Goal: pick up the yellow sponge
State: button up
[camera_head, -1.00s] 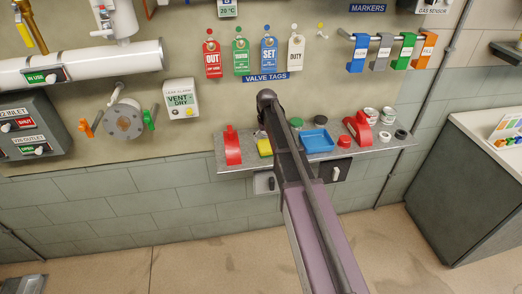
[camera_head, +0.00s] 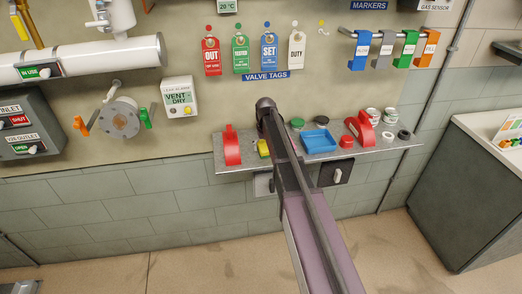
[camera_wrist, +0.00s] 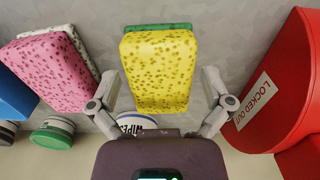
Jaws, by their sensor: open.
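The yellow sponge (camera_wrist: 160,65) has a green backing and stands on the grey shelf. In the wrist view it fills the space between the two fingers of my gripper (camera_wrist: 163,92). The fingers are spread, one on each side, with a small gap to the sponge. In the head view the sponge (camera_head: 263,148) shows just left of my arm, which hides my gripper there. A pink sponge (camera_wrist: 50,70) with a white backing stands to its left in the wrist view.
A red lockout tag piece (camera_wrist: 275,90) is close on the right in the wrist view, and a wipes tub (camera_wrist: 137,122) is near the yellow sponge. The shelf (camera_head: 330,155) also holds a blue tray (camera_head: 317,142), a red object (camera_head: 232,146) and several small jars.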

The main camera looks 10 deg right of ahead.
jog(key=c, duration=0.7)
jog(key=shift+r, duration=0.1)
notch_tip(320, 180, up, 3)
jog(key=p, duration=0.2)
jog(key=shift+f+p, duration=0.2)
jog(key=shift+p, duration=0.2)
jog(key=s+a, duration=0.2)
jog(key=s, duration=0.3)
jog(key=s+a+r+p, duration=0.1)
jog(key=s, duration=0.4)
jog(key=s+a+r+p, duration=0.1)
jog(key=s+a, duration=0.1)
jog(key=s, duration=0.3)
jog(key=shift+a+r, duration=0.1)
jog(key=shift+a, duration=0.2)
jog(key=shift+o, duration=0.4)
